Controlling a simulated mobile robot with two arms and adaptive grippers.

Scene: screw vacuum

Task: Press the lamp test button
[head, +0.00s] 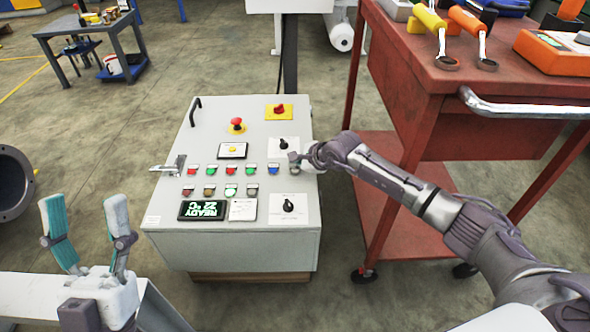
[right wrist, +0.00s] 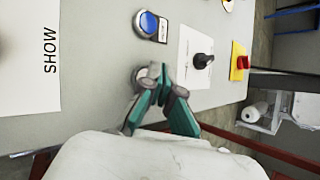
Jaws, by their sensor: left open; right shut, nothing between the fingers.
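The control panel (head: 208,122) is a light grey sloped box with two rows of coloured buttons. A blue button (head: 272,168) ends the visible coloured upper row; it also shows in the right wrist view (right wrist: 147,23). My right gripper (head: 297,160) is shut and empty at the panel's right edge, just right of the blue button. In the right wrist view its fingertips (right wrist: 147,82) cover most of a small greyish round part on the panel. I cannot tell whether they touch it, and no lamp test label is readable. My left gripper (head: 84,208) is open and empty, left of the panel.
A red emergency button (head: 236,123), black rotary knobs (head: 289,205), a lit display (head: 202,210) and a metal lever (head: 170,168) are on the panel. A red tool cart (head: 440,100) stands close on the right, beside my right arm. A workbench (head: 85,30) stands at the back left.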

